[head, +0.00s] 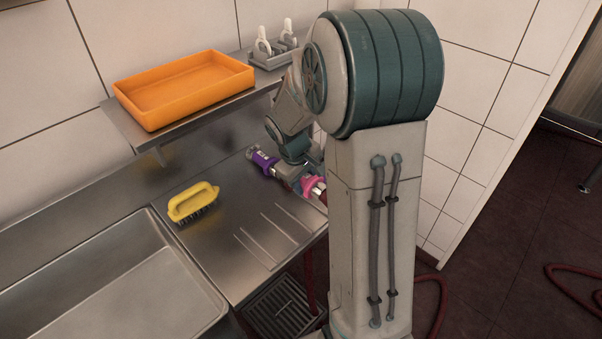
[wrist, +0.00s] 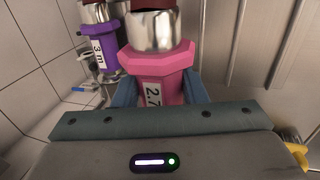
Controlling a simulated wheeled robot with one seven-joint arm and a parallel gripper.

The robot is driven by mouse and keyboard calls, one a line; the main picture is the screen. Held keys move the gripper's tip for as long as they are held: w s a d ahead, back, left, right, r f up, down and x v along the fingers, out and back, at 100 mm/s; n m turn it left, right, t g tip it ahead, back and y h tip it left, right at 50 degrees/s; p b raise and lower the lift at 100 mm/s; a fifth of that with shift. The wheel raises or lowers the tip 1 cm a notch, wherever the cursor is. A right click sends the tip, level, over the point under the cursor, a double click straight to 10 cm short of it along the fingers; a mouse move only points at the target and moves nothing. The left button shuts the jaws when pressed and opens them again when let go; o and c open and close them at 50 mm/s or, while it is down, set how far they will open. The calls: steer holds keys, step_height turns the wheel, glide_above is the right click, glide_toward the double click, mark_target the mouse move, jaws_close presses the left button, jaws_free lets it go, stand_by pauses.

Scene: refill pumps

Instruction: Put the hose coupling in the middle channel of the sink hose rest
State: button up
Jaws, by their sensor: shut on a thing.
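My gripper (head: 305,182) is low over the right end of the steel drainboard, largely hidden by my arm. In the wrist view my gripper (wrist: 160,90) has its blue fingers on both sides of a pink hose coupling (wrist: 167,62) with a silver metal collar and a white label reading "2.7". The pink coupling also shows in the head view (head: 312,184). A purple coupling (wrist: 101,50) labelled "3 m" is to its left and apart from it. The purple coupling shows in the head view (head: 263,160) near the wall. I cannot make out the hose rest or its channels.
A yellow brush (head: 194,202) lies on the drainboard (head: 232,262) beside the sink basin (head: 110,290). An orange tray (head: 184,88) and a grey rack (head: 270,58) with white pieces stand on the shelf above. A red hose (head: 308,268) hangs at the drainboard's edge.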

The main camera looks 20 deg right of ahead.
mark_target(307, 211)
steer(key=shift+s+d+f+b, duration=0.1)
steer(key=shift+d+f+b, duration=0.05)
steer(key=shift+f+b, duration=3.6)
steer(key=shift+f, duration=0.95)
steer(key=shift+f, duration=0.1)
steer(key=o, duration=1.4)
steer(key=shift+c, duration=0.2)
steer(key=shift+f, duration=0.1)
steer(key=shift+a+r, duration=0.2)
steer(key=shift+r, duration=0.15)
steer(key=v, duration=1.3)
steer(key=shift+r, duration=0.3)
